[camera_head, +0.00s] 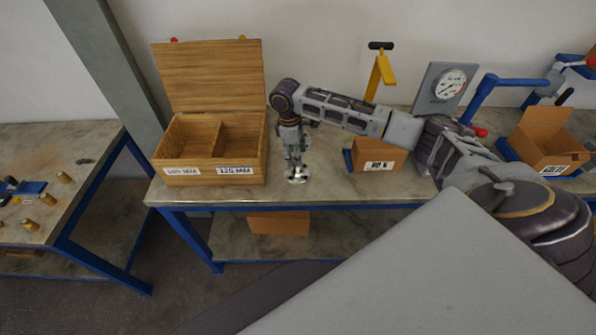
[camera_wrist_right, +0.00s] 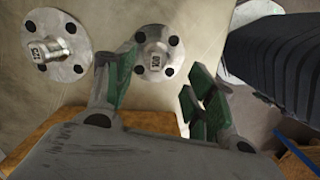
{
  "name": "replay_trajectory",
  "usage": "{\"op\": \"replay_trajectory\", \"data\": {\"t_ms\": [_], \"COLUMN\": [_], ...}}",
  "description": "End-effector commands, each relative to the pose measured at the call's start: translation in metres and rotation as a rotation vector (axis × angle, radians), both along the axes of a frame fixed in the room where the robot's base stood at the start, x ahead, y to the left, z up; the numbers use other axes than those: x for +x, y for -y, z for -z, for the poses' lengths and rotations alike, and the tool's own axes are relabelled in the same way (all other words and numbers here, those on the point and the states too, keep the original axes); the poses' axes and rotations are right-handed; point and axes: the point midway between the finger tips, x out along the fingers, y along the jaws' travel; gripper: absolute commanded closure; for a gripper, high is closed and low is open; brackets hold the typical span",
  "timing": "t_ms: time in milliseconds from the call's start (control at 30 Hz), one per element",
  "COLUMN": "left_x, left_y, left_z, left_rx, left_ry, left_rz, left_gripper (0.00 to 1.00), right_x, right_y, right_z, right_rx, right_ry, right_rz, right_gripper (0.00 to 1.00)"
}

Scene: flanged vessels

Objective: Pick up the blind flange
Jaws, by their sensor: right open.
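Two silvery round flanges with dark bolt holes and a raised, labelled centre stub lie on the table. In the right wrist view one flange (camera_wrist_right: 158,52) is just beyond the gap between my fingers; the other (camera_wrist_right: 57,45) lies to its left, outside the fingers. The labels are too small to read surely. In the head view one flange (camera_head: 297,176) shows below my gripper; the other is mostly hidden behind it. My right gripper (camera_head: 294,158), also in the wrist view (camera_wrist_right: 158,80), points down, open and empty, above the tabletop. My left gripper is out of view.
An open wooden box (camera_head: 213,173) with two compartments labelled 100 MM and 125 MM stands left of the gripper. Another table (camera_head: 60,150) stands at left.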

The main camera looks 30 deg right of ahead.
Motion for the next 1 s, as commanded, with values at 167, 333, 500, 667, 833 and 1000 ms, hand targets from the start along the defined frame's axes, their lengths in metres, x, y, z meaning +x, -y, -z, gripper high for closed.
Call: {"op": "replay_trajectory", "data": {"t_ms": [167,333,500,667,833,1000], "left_x": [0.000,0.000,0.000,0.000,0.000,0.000], "left_y": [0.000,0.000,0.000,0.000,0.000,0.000], "left_z": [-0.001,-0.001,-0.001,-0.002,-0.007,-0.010], "left_rx": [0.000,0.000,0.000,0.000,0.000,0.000], "left_ry": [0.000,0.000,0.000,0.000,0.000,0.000], "left_rz": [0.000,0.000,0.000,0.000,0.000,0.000], "left_gripper": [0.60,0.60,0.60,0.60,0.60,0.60], "right_x": [-0.001,-0.001,-0.001,-0.001,0.001,0.001], "right_y": [0.001,0.001,0.001,0.002,0.004,0.006], "right_z": [0.012,0.013,0.013,0.018,0.033,0.052], "right_rx": [0.000,0.000,0.000,0.001,0.000,0.000], "right_ry": [0.000,0.000,0.000,-0.001,-0.002,-0.001], "right_rz": [0.001,0.000,0.000,0.001,0.002,0.001], "right_gripper": [0.45,0.45,0.45,0.45,0.45,0.45]}}
